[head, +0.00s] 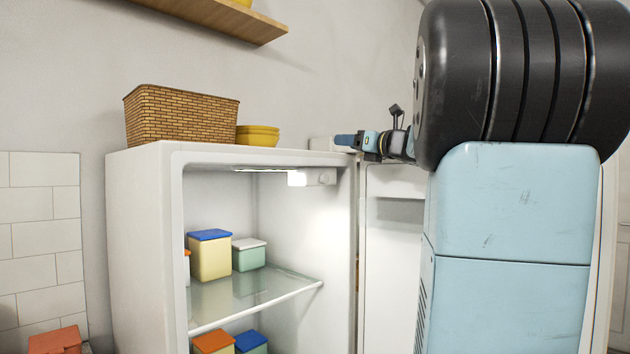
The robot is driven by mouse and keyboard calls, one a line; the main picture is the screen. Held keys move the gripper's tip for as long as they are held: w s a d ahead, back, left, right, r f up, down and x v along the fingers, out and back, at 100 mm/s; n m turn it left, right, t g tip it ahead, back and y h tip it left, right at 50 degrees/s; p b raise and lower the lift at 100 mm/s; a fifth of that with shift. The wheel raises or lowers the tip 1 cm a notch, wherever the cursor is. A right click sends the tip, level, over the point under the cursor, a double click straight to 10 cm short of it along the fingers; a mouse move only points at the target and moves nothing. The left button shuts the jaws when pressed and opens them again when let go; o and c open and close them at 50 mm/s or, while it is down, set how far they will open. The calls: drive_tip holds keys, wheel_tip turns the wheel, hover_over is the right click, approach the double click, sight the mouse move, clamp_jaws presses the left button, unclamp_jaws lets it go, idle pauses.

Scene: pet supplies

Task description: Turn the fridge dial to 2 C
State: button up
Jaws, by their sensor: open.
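The white fridge (146,240) stands open, its door (390,270) swung out to the right. Inside, under the ceiling, a bright lamp housing (297,179) glows. A small pale fitting just right of it, perhaps the dial (326,178), sits near the right inner wall. No mark, number or pointer can be read on it. My gripper (342,141) is open and points left, at the height of the fridge's top right corner, above the fitting in the picture. It looks small and its fingertips are hard to make out. Contact with the fridge cannot be told.
A glass shelf (250,300) holds a yellow box with a blue lid (210,255) and a green box (249,255). More boxes stand below. A wicker basket (182,116) and yellow bowls (258,135) are on top. My arm blocks the right side of the view.

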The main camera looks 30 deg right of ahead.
drive_tip(key=d+f+n+g+y, duration=0.1)
drive_tip(key=f+n+g+y, duration=0.1)
drive_tip(key=n, duration=0.3)
approach(326, 179)
drive_tip(key=x, duration=0.7)
drive_tip(key=shift+w+r, duration=0.1)
drive_tip(key=shift+w, duration=0.3)
